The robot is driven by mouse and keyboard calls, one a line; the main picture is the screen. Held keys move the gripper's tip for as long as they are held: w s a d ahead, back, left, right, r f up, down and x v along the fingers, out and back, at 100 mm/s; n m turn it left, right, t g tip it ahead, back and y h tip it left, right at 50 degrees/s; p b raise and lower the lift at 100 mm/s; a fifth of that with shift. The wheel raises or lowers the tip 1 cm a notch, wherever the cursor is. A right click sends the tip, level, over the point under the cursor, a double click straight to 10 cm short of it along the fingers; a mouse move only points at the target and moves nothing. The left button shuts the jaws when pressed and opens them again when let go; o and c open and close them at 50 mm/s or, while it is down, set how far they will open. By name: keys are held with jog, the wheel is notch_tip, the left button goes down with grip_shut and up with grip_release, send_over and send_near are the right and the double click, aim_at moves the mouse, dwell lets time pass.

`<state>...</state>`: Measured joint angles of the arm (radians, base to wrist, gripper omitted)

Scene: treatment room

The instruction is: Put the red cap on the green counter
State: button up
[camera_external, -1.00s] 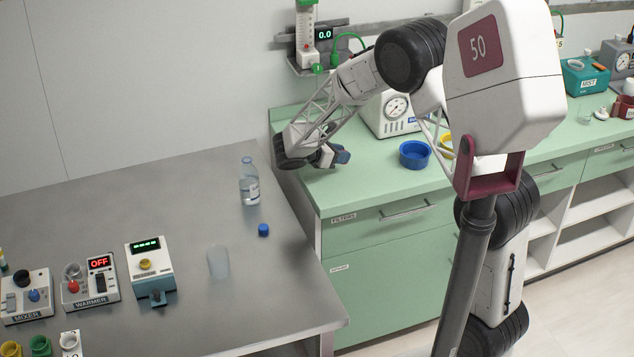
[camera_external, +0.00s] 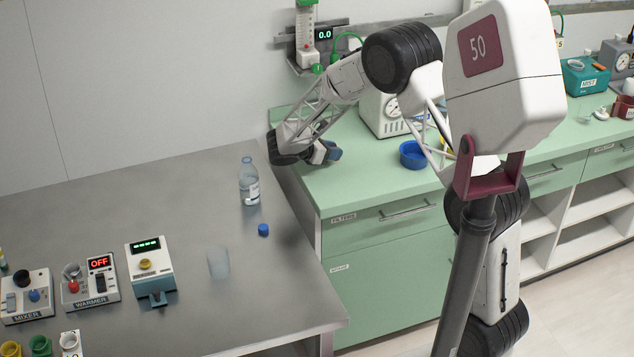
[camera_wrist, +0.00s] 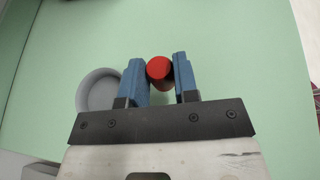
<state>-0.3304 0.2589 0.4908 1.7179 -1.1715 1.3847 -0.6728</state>
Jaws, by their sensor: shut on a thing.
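The red cap (camera_wrist: 159,70) is between the two blue fingers of my gripper (camera_wrist: 160,62) in the wrist view, and the gripper is shut on it. Bare green counter surface (camera_wrist: 225,50) lies beneath and around it. In the external view my gripper (camera_external: 333,153) is over the far left end of the green counter (camera_external: 350,190). The cap cannot be made out there. Whether the cap touches the counter cannot be told.
A grey round dish (camera_wrist: 98,90) is close to the left finger. A blue bowl (camera_external: 413,155) and a white gauge box (camera_external: 380,113) stand further right on the counter. A bottle (camera_external: 249,185), a blue cap (camera_external: 263,230) and a clear cup (camera_external: 218,262) are on the grey table.

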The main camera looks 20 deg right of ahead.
jog(key=shift+f, duration=1.05)
jog(key=shift+f, duration=0.15)
jog(key=o, duration=0.9)
jog(key=shift+s+a+r, duration=0.1)
jog(key=shift+a+r, duration=0.25)
jog(key=shift+a, duration=0.15)
jog(key=v, duration=0.4)
jog(key=shift+r, duration=0.45)
notch_tip(320, 180, up, 6)
